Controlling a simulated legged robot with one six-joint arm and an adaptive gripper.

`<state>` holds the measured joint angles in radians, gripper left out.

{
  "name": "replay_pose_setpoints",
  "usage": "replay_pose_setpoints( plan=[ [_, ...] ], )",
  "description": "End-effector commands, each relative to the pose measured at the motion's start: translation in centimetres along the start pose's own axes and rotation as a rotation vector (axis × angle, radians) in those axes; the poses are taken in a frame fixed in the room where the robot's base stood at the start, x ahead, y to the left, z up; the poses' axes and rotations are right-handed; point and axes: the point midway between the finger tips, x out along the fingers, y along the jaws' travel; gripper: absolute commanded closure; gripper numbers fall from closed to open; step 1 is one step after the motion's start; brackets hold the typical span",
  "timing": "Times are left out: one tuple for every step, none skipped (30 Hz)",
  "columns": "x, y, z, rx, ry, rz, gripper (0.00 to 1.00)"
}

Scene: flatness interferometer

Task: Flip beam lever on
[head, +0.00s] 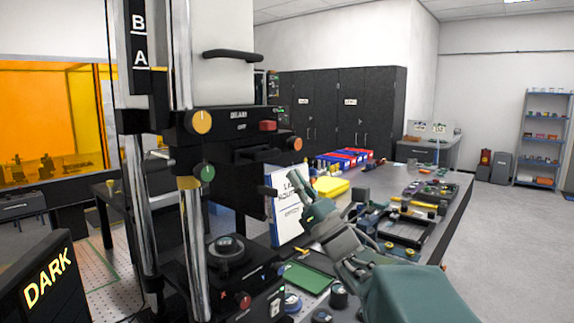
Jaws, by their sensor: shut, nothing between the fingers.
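The interferometer (222,145) is a tall black instrument with chrome columns at the left centre. Its upper housing carries small lettering that seems to read BEAM and OFF. A red block (267,126) sits beside the lettering and looks like the beam lever. My gripper (297,176) is shut and empty at the end of my green-grey arm. In the picture it is below and right of the red block, apart from it, in front of a white sign. Contact with the housing's lower parts cannot be told.
Yellow (202,122), green (203,173) and orange (295,144) knobs sit around the housing. A white sign (285,215) stands behind my gripper. The bench (455,190) holds trays and small parts. A black DARK box (45,283) is at the lower left. Open floor lies at right.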

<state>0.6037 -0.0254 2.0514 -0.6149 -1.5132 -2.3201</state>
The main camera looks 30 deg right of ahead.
Motion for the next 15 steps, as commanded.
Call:
replay_pose_setpoints(
  plan=[
    [0.9, 0.1, 0.0, 0.001, -0.002, 0.003, 1.00],
    [1.5, 0.1, 0.0, 0.002, -0.002, 0.004, 1.00],
    [2.2, 0.1, 0.0, 0.001, -0.002, 0.004, 1.00],
    [2.8, 0.1, 0.0, 0.001, -0.002, 0.005, 1.00],
    [3.4, 0.1, 0.0, 0.001, -0.002, 0.005, 1.00],
    [4.1, 0.1, 0.0, 0.002, -0.002, 0.005, 1.00],
    [4.7, 0.1, 0.0, 0.002, -0.001, 0.003, 1.00],
    [5.2, 0.1, 0.0, 0.002, -0.002, 0.003, 1.00],
    [5.9, 0.1, 0.0, 0.002, -0.002, 0.003, 1.00],
    [6.3, 0.1, 0.0, 0.002, -0.002, 0.003, 1.00],
    [6.8, 0.1, 0.0, 0.002, -0.002, 0.002, 1.00],
    [7.3, 0.1, 0.0, 0.001, -0.001, 0.002, 1.00],
    [7.6, 0.1, 0.0, 0.002, -0.001, 0.002, 1.00],
    [7.9, 0.1, 0.0, 0.002, -0.001, 0.002, 1.00],
    [8.2, 0.1, 0.0, 0.002, 0.000, 0.001, 1.00]
  ],
)
